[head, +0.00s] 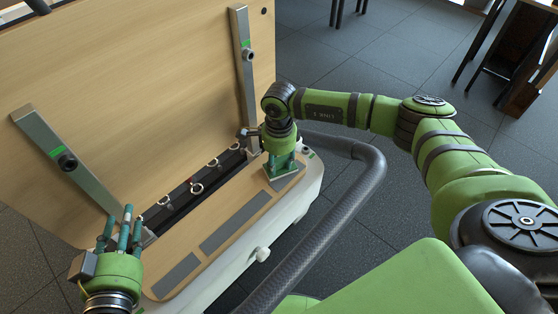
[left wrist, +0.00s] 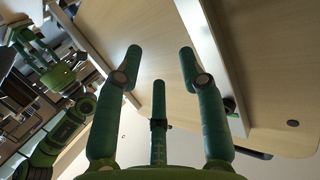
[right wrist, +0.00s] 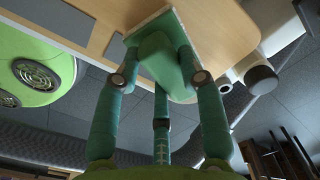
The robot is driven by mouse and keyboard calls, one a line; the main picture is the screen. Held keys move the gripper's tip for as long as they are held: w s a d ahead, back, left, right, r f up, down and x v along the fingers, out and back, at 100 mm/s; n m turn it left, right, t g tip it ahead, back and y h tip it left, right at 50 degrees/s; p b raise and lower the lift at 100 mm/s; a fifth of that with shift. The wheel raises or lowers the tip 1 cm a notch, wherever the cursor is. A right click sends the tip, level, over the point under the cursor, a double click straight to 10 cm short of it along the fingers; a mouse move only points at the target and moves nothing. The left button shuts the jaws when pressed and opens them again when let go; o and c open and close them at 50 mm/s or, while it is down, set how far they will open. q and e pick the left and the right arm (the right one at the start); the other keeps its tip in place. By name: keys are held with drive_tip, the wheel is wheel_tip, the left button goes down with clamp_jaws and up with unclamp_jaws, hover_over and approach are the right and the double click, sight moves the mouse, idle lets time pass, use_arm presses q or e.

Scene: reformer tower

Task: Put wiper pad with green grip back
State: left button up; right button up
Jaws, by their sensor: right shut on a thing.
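The wiper pad has a green grip (right wrist: 163,62) on a flat teal pad (right wrist: 183,28) with a pale edge, seen in the right wrist view. My right gripper (head: 281,163) is shut on the grip. In the head view it points down over the right end of the wooden ledge (head: 215,210), at the rightmost grey rectangle (head: 290,180). The fingers largely hide the pad there, and I cannot tell whether it touches the ledge. My left gripper (head: 122,218) is open and empty, fingers up, at the ledge's left end; its spread fingers show in the left wrist view (left wrist: 157,62).
Two more grey rectangles, one in the middle (head: 236,220) and one at the left (head: 177,275), lie bare on the ledge. Behind is a dark slot with several rings (head: 196,188), then a tall wooden board (head: 140,90) with metal rails. A thick grey tube (head: 345,215) curves in front.

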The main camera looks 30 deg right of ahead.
sight(279, 162)
use_arm(q)
drive_tip(key=shift+r, duration=0.15)
use_arm(e)
drive_tip(key=o, duration=1)
use_arm(q)
drive_tip(key=shift+r, duration=0.1)
use_arm(e)
wheel_tip(279, 162, up, 6)
drive_tip(key=shift+r+p, duration=0.2)
drive_tip(key=shift+p, duration=0.7)
use_arm(q)
drive_tip(key=s+a+f+g+y, duration=0.1)
drive_tip(key=s+a+f+g, duration=0.2)
drive_tip(key=s+f+g, duration=0.2)
drive_tip(key=s+a+f+n+g+y+p, duration=0.1)
drive_tip(key=s+a+f+g+y, duration=0.1)
drive_tip(key=s+f+g, duration=0.3)
wheel_tip(279, 162, down, 3)
drive_tip(key=shift+s+a+f, duration=0.15)
drive_tip(key=shift+s+a, duration=0.6)
drive_tip(key=shift+s, duration=0.05)
use_arm(e)
wheel_tip(279, 162, up, 6)
drive_tip(key=shift+f, duration=0.15)
